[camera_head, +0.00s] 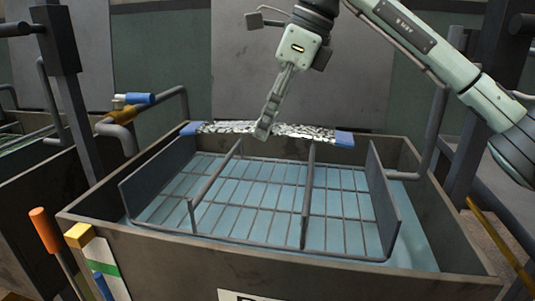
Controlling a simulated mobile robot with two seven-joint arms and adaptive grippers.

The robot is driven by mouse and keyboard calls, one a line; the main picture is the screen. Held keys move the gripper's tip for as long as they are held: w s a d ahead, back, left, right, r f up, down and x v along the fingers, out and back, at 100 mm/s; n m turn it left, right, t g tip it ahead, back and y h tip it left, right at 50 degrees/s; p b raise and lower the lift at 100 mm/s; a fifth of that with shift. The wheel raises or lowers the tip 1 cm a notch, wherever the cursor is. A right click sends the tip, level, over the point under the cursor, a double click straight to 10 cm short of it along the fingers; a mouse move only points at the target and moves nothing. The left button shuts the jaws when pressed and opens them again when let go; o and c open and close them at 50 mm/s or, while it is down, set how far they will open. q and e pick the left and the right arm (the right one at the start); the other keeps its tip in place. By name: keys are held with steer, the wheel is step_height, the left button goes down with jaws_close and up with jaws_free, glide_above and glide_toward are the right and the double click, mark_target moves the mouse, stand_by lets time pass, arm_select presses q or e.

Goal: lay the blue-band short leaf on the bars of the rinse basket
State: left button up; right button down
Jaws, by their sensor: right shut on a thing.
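The blue-band short leaf (302,131) is a speckled grey-white strip with a blue band at each end. It is held level above the far side of the rinse basket. The rinse basket (384,195) is a dark frame with a grid of thin bars (250,205) and upright dividers, sitting in a tank of bluish water. My right gripper (264,130) points down and is shut on the leaf near its middle. The fingers cover part of the leaf. The leaf appears apart from the bars, though the exact gap is hard to tell. My left gripper is out of view.
The tank (190,262) has raised walls around the basket. Grey pipes (428,140) bend over its right rim and others stand at the left. An orange-handled tool (42,225) and a striped block (100,262) are at the front left. The basket's grid is bare.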

step_height(320, 180, down, 6)
steer(key=shift+f, duration=0.1)
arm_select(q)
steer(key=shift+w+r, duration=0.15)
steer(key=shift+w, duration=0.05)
arm_select(e)
steer(key=shift+f, duration=0.15)
steer(key=shift+f+b, duration=0.3)
steer(key=c, duration=1.3)
jaws_free()
steer(key=shift+f, duration=0.15)
steer(key=o, duration=0.4)
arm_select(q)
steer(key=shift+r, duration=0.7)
arm_select(e)
steer(key=shift+o, duration=0.2)
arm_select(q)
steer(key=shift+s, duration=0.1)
arm_select(e)
steer(key=shift+r, duration=0.2)
